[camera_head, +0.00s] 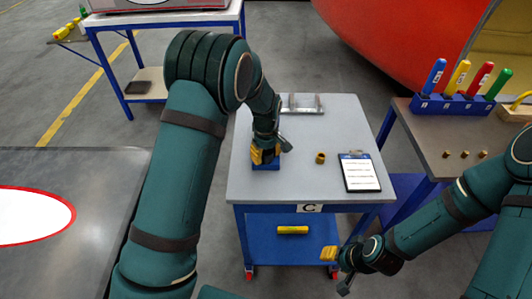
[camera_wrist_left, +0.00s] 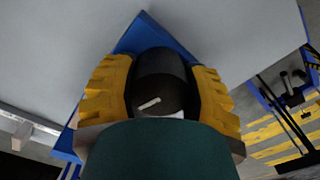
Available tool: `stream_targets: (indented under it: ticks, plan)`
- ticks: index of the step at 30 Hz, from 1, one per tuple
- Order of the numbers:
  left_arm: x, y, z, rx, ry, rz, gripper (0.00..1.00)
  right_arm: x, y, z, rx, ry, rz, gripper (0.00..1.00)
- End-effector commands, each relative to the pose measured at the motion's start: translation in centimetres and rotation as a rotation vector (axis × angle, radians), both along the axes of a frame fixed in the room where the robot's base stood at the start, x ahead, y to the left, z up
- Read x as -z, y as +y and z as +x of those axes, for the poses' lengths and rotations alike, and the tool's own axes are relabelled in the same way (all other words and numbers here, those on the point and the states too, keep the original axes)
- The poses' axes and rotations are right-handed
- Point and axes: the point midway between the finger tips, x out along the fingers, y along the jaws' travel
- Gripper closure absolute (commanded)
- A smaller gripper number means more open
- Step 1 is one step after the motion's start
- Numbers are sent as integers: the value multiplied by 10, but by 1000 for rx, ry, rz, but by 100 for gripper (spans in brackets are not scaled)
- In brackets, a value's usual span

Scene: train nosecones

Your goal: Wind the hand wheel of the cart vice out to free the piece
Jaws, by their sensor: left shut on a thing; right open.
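The cart vice (camera_head: 267,166) is a blue block at the left of the grey cart top, mostly hidden under my left gripper (camera_head: 264,153). In the left wrist view, the yellow fingers of that gripper (camera_wrist_left: 160,95) are shut on the sides of a dark round hand wheel (camera_wrist_left: 163,72) with a short pale mark. Blue vice body (camera_wrist_left: 145,30) shows behind the wheel. The piece in the vice cannot be made out. My right gripper (camera_head: 338,266) is open and empty, low in front of the cart at the right.
The cart top (camera_head: 245,188) also carries a brass fitting (camera_head: 320,158), a clipboard (camera_head: 360,172) and a metal holder (camera_head: 302,104) at the back. A bench (camera_head: 432,140) with coloured-handled tools (camera_head: 458,78) stands right. A dark table (camera_head: 75,180) is at left.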

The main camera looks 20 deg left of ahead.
Motion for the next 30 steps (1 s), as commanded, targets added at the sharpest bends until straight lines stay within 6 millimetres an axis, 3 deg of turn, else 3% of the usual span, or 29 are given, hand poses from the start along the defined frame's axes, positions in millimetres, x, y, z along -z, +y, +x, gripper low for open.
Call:
stream_targets:
  ticks: [18, 19, 21, 30]
  plan:
    - [-2, 1, 2, -50, -7, -2, 87, -2, 0, 1, 0, -1, 0, 53]
    - [-2, 1, 2, -50, -8, -2, 42, -2, 0, 0, 0, -1, 0, 53]
    - [-2, 1, 2, -49, -8, -2, 18, -2, 0, 0, 0, -1, 0, 53]
    - [-3, -1, 3, -45, -11, -3, 18, -2, 0, 0, 0, -1, 0, 53]
